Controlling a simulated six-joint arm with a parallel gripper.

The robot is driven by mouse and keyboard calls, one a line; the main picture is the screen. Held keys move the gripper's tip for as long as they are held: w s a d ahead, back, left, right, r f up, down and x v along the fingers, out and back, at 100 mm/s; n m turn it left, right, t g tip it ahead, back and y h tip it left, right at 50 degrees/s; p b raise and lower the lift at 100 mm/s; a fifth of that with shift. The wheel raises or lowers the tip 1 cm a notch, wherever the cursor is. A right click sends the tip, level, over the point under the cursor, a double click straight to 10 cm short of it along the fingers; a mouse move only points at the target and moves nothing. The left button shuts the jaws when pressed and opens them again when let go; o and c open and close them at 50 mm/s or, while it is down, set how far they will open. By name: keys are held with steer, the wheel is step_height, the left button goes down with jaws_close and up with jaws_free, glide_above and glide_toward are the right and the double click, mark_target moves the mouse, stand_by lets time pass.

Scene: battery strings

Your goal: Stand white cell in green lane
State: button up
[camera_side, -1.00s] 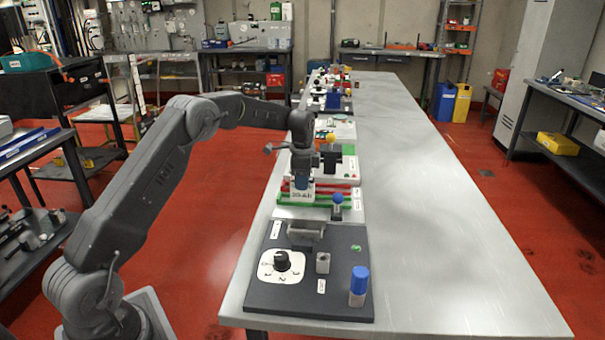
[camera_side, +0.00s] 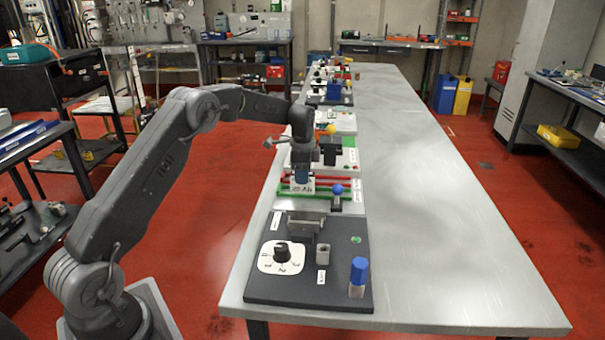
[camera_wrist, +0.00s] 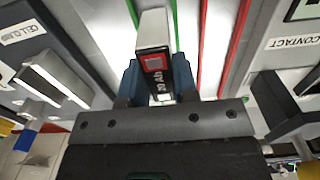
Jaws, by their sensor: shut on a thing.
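The white cell (camera_side: 302,185) has a "20 Ah" label and is in my gripper (camera_side: 302,177), over the striped lane board. In the wrist view the cell (camera_wrist: 154,35) shows a light top part, a red square and a black label, between the blue fingers of my gripper (camera_wrist: 160,80). The green lane (camera_wrist: 174,18) is marked by green strips; the cell's far end lies between them in this view. The red lane strips (camera_wrist: 237,45) run to the right. Whether the cell touches the board is hidden.
A blue-knobbed post (camera_side: 338,190) stands right of the lanes. A dark panel (camera_side: 260,295) with a dial and a blue-capped cylinder (camera_side: 358,275) lies in front. In the wrist view a black block (camera_wrist: 278,102) sits by the "CONTACT" label. The table's right side (camera_side: 440,230) is clear.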

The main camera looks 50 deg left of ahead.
steer(key=o, duration=1)
steer(key=shift+f, duration=0.1)
step_height(320, 180, up, 14)
steer(key=s+d+r+n+t, duration=0.35)
steer(key=s+d+r, duration=0.65)
steer(key=s+d, duration=0.5)
steer(key=s+d+f+n+t, duration=0.1)
steer(key=s+d+f+n, duration=0.1)
steer(key=s, duration=0.8)
steer(key=s+d+f+n+t, duration=0.1)
steer(key=s+d+f+n, duration=0.2)
steer(key=s, duration=0.6)
steer(key=shift+s+d+f, duration=0.35)
steer(key=shift+d+f, duration=0.1)
steer(key=shift+f, duration=0.5)
